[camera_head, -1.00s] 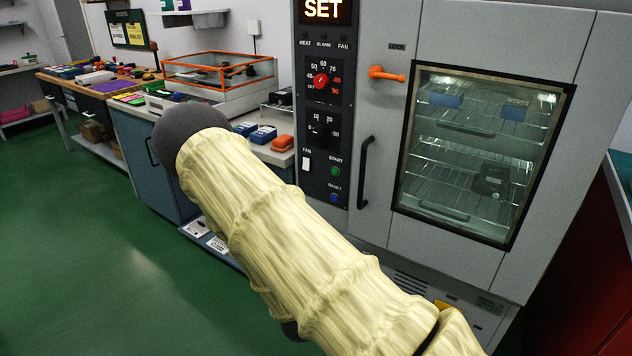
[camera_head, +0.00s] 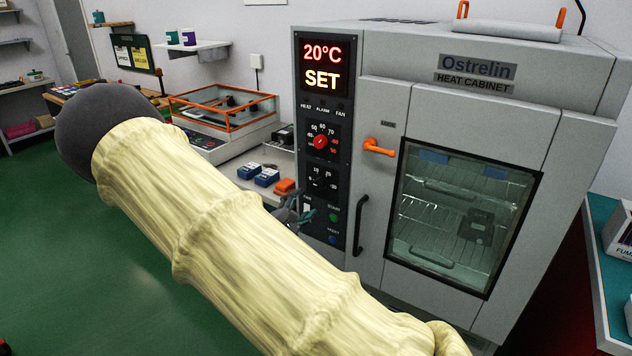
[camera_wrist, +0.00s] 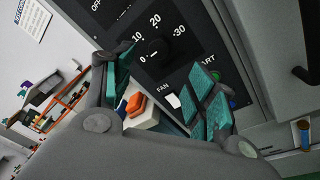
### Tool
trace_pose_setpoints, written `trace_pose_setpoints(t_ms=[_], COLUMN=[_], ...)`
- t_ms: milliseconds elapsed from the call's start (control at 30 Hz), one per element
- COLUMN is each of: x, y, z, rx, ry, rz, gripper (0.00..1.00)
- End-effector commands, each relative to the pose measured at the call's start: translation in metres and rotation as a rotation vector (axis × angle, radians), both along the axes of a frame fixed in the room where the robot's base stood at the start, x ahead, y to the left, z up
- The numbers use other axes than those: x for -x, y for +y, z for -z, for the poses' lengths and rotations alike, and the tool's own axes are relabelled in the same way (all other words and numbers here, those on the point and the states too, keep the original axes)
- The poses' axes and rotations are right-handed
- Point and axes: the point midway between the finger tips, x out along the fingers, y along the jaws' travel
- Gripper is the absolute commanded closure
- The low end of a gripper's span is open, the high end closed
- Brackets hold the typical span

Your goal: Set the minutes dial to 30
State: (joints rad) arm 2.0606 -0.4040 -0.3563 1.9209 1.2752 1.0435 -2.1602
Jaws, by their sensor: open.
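The minutes dial (camera_head: 319,183) is the small black lower knob on the heat cabinet's dark control panel, under the red-knobbed temperature dial (camera_head: 320,142). In the wrist view the minutes dial (camera_wrist: 157,51) shows marks up to 30 around it; I cannot read its pointer surely. My gripper (camera_wrist: 163,92) is open and empty, its teal-padded fingers spread below the dial in that view, apart from it. In the head view my gripper (camera_head: 292,216) shows small at the panel's lower left, partly hidden behind my arm. The display (camera_head: 321,66) reads 20°C and SET.
The white fan switch (camera_wrist: 173,100) and the green start button (camera_head: 333,217) lie below the dial. An orange handle (camera_head: 378,148) and a black door handle (camera_head: 360,225) stick out at the right. Blue boxes (camera_head: 266,177) and an orange item (camera_head: 285,186) lie on the bench left of the cabinet.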

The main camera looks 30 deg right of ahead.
Motion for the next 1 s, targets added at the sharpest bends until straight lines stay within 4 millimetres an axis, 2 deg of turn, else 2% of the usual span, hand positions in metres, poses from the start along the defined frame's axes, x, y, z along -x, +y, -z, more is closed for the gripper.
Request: trace_pose_setpoints(t_ms=[167, 500, 700, 1000], x=[-0.007, -0.034, -0.047, -0.054], y=[-0.013, -0.060, -0.082, -0.093], z=[0.002, 0.003, 0.001, -0.001], rx=[0.002, 0.001, 0.001, 0.001], ry=[0.001, -0.001, -0.001, 0.001], rz=[0.002, 0.002, 0.002, 0.001], gripper=[0.43, 0.43, 0.43, 0.43])
